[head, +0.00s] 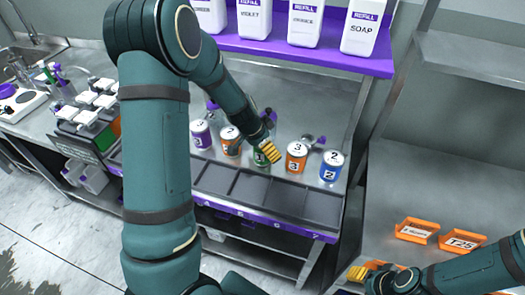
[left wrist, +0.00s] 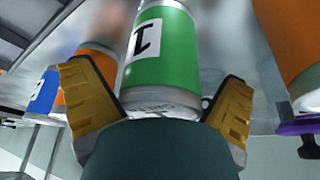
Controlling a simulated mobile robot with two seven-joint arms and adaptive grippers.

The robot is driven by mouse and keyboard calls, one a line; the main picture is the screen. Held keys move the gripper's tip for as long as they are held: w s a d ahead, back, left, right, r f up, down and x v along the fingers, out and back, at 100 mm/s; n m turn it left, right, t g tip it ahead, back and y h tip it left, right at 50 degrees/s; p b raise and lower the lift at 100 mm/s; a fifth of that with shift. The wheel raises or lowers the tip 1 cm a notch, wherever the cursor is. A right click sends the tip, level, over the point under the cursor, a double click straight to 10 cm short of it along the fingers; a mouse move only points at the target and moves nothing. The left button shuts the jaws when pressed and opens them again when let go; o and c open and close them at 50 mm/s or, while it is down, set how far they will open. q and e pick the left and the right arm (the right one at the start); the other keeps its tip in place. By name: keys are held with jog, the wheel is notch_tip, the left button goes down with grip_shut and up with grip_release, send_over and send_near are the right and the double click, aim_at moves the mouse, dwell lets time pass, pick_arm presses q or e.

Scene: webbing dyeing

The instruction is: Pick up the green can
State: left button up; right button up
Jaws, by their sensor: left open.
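The green can (head: 260,159), labelled 1, stands in the middle of a row of cans on the steel bench. My left gripper (head: 269,149) reaches it from above and behind in the head view and hides part of it. In the left wrist view the green can (left wrist: 165,52) stands between the two yellow fingers of my left gripper (left wrist: 160,105), which are apart, with gaps beside the can. My right gripper (head: 363,273) is low at the right, away from the cans; its finger opening is not clear.
Orange cans (head: 297,158) stand on both sides of the green can. A purple can (head: 201,135) and a blue can (head: 331,167) end the row. Refill bottles stand on the purple shelf (head: 300,55) above. Empty dark trays (head: 245,190) line the bench front.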

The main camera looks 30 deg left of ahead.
pick_arm(q)
jog(key=shift+c, duration=0.2)
jog(key=c, duration=1.3)
jog(key=shift+r, duration=0.1)
jog(key=shift+c, duration=0.2)
